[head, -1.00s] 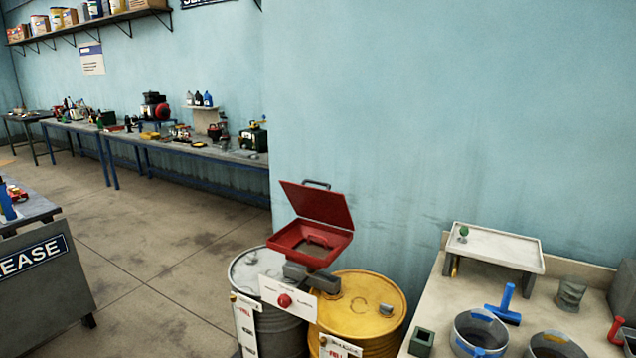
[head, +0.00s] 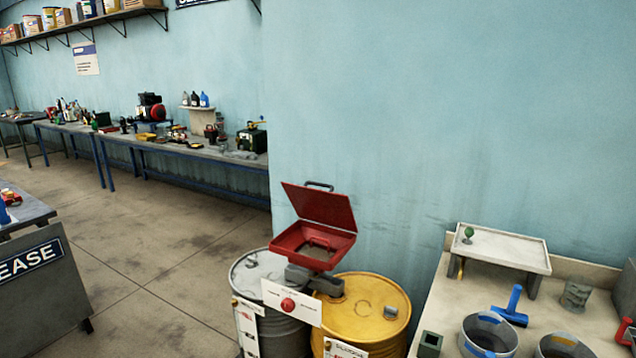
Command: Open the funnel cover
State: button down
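The red funnel cover (head: 320,207) is raised and tilted back, with a dark handle (head: 320,185) on its top edge. It stands open over the red square funnel (head: 290,240), whose inside shows. The funnel sits on a grey fitting (head: 316,281) above a grey drum (head: 250,272) and a yellow drum (head: 366,308). A white panel with a red knob (head: 288,305) is on the front. My gripper is not in view.
At the right, a counter (head: 447,303) holds a small raised tray (head: 510,254), a blue-handled tool (head: 512,306) and buckets (head: 487,337). A long workbench (head: 190,150) runs along the back left wall. Open floor (head: 150,235) lies left of the drums.

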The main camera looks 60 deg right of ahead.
aim_at(331, 208)
jog(key=i, duration=0.9)
jog(key=u, duration=0.05)
